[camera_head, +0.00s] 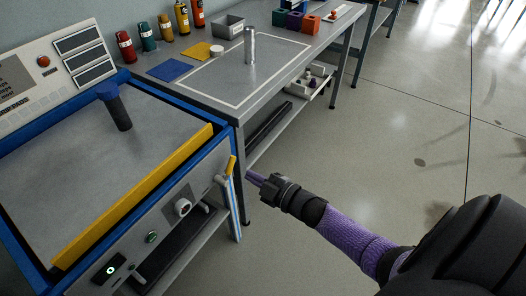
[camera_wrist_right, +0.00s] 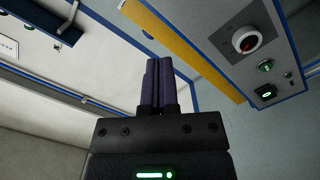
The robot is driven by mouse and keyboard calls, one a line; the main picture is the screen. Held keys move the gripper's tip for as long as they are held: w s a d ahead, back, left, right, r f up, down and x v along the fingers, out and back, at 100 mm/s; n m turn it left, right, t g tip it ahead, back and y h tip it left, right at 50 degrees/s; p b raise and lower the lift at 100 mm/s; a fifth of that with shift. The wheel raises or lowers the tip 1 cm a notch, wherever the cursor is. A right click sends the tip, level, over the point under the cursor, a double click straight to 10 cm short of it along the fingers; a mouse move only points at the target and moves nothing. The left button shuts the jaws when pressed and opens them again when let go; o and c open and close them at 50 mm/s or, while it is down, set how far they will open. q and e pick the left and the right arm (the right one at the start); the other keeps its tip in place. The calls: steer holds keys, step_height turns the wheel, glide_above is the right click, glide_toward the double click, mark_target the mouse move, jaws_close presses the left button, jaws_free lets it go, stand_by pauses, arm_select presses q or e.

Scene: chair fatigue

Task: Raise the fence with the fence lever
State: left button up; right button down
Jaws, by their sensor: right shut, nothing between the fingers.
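The fence, a long yellow bar (camera_head: 140,190), lies along the front edge of the blue-framed machine table. It also shows in the right wrist view (camera_wrist_right: 197,52). A small lever with a yellow grip (camera_head: 231,166), which looks like the fence lever, stands at the right end of the machine's front panel. My right gripper (camera_head: 250,177) is just right of this lever and appears apart from it. Its dark purple fingers are together and empty in the right wrist view (camera_wrist_right: 158,82). My left gripper is not in view.
The front panel carries a red-and-white knob (camera_head: 182,207) and green-lit buttons (camera_head: 151,237). A black post with a blue top (camera_head: 117,110) stands on the machine table. A grey workbench (camera_head: 210,85) with bottles, blocks and a metal cylinder (camera_head: 249,46) adjoins behind. The floor at right is clear.

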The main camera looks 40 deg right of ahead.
steer(key=shift+v, duration=1.25)
steer(key=s+f+m+g+h, duration=0.3)
steer(key=s+f+g, duration=0.1)
steer(key=s+f, duration=0.4)
steer(key=s+f+m+g+h, duration=0.2)
steer(key=s+f+m+g, duration=0.15)
steer(key=s+f, duration=0.45)
steer(key=s+a+f+m+g, duration=0.1)
steer(key=s+f+g, duration=0.2)
steer(key=s, duration=0.5)
steer(key=s+a+f+m+g, duration=0.1)
steer(key=s+f+g, duration=0.2)
steer(key=s, duration=0.5)
steer(key=s+a+f+m+g+h, duration=0.1)
steer(key=s+f+g, duration=0.3)
steer(key=s, duration=0.4)
steer(key=shift+a+f+m, duration=0.3)
steer(key=shift+a+m, duration=0.1)
steer(key=shift+m, duration=0.05)
steer(key=shift+w, duration=0.1)
